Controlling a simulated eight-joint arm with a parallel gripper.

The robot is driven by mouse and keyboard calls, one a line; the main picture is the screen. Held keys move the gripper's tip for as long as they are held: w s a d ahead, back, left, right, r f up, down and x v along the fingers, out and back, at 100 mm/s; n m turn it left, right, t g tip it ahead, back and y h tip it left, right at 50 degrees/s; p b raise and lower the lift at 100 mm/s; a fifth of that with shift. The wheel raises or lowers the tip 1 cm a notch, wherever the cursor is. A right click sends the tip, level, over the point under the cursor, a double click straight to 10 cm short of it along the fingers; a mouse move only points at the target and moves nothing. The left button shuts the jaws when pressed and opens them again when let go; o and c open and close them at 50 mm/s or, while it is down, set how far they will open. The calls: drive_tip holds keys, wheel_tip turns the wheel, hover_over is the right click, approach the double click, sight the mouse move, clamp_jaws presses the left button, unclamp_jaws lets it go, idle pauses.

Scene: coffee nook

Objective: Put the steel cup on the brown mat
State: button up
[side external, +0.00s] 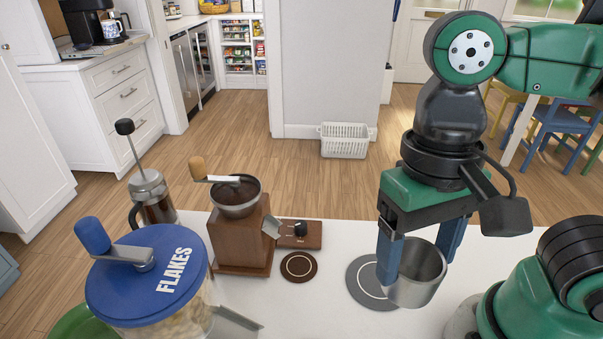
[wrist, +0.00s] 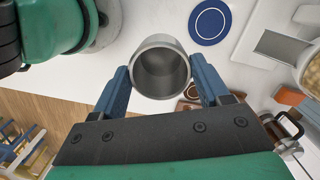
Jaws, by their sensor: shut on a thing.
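The steel cup (side external: 418,275) is upright between the two blue fingers of my gripper (side external: 420,256), which is shut on it. In the wrist view, the open cup (wrist: 161,68) sits between the fingertips (wrist: 163,82). In the side view, the cup covers the right part of a grey mat (side external: 361,286); I cannot tell whether there is a gap beneath it. The brown mat (side external: 299,266), round with a pale ring, lies bare on the white counter, left of the cup and grey mat. In the wrist view, brown shapes beside the right finger are partly hidden.
A flakes jar (side external: 150,280) and French press (side external: 153,195) are farther left. A blue mat (wrist: 209,22) shows in the wrist view.

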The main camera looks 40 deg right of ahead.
wheel_tip(320, 180, up, 4)
drive_tip(key=shift+r, duration=0.1)
drive_tip(key=shift+w+r, duration=0.15)
drive_tip(key=shift+r, duration=0.15)
drive_tip(key=w+m+t, duration=0.1)
drive_tip(key=w+m, duration=1.3)
drive_tip(key=w, duration=0.2)
drive_tip(key=shift+y, duration=0.4)
drive_tip(key=f, duration=1.9)
drive_tip(key=shift+w+d, duration=0.2)
drive_tip(key=shift+w, duration=0.05)
drive_tip(key=shift+f, duration=0.1)
drive_tip(key=o, duration=1.2)
drive_tip(key=shift+f, duration=0.1)
drive_tip(key=shift+o, duration=0.2)
